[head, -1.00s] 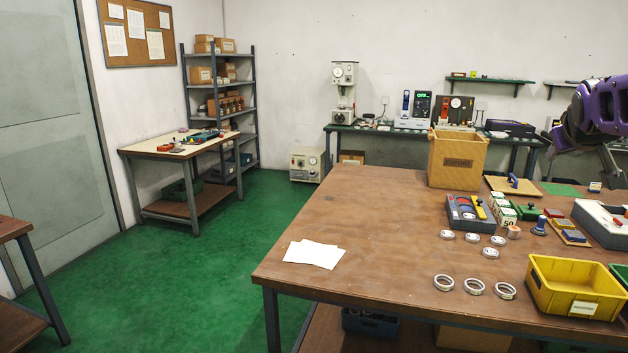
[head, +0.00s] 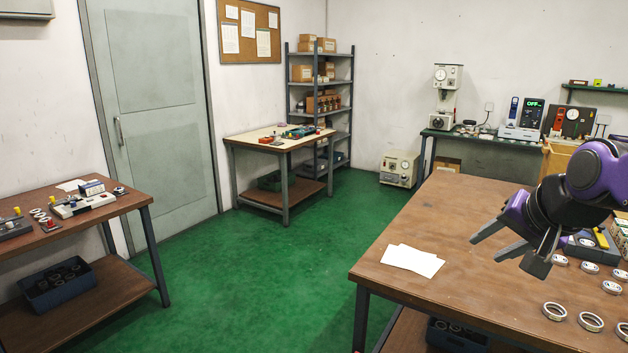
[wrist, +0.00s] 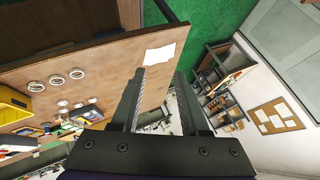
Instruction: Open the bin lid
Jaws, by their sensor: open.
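I see no bin with a clear lid in these views. My gripper (head: 508,250) is open and empty above the large wooden table (head: 450,210) on the right. Its two dark fingers also show in the wrist view (wrist: 159,78), with nothing between them. A yellow open-topped bin (wrist: 12,118) lies at the left edge of the wrist view. A tan box (head: 553,160) stands on the table behind my arm, mostly hidden by it. A dark blue bin (head: 58,288), open and holding dark rings, sits on the lower shelf of the left table.
White papers (head: 412,261) lie near the big table's left edge. Several metal rings (head: 554,311) lie at its right. A small table (head: 270,143) and a shelf rack (head: 337,85) stand at the back. The green floor (head: 250,270) is clear in the middle.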

